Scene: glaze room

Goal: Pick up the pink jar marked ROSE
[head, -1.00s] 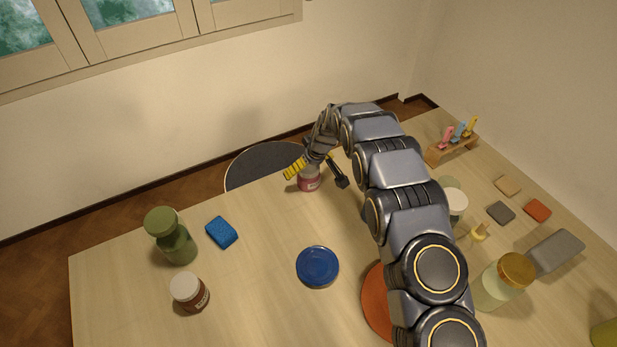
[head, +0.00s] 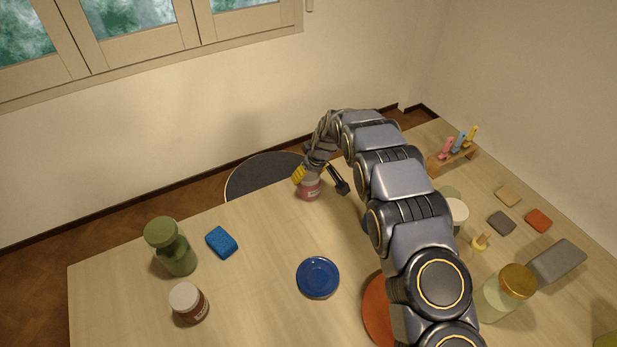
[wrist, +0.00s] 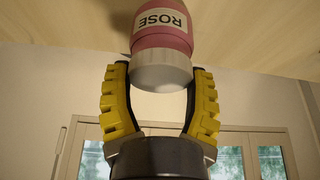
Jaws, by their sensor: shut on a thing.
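The pink jar (head: 308,190) stands upright near the table's far edge, under my gripper. In the wrist view the pink jar (wrist: 163,40) shows a white label reading ROSE and a white lid (wrist: 161,72). My gripper (wrist: 160,78) is shut on the jar at its lid, with a yellow-padded finger on each side. In the head view my gripper (head: 318,178) comes down over the jar from above and hides its lid. The jar appears to be still on the table.
A green stoppered jar (head: 176,258), a blue sponge (head: 222,242) and a brown jar with a white lid (head: 190,305) stand at left. A blue dish (head: 318,277) lies nearer. Right of my arm are a tool rack (head: 452,160), tiles and a gold-lidded jar (head: 507,292).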

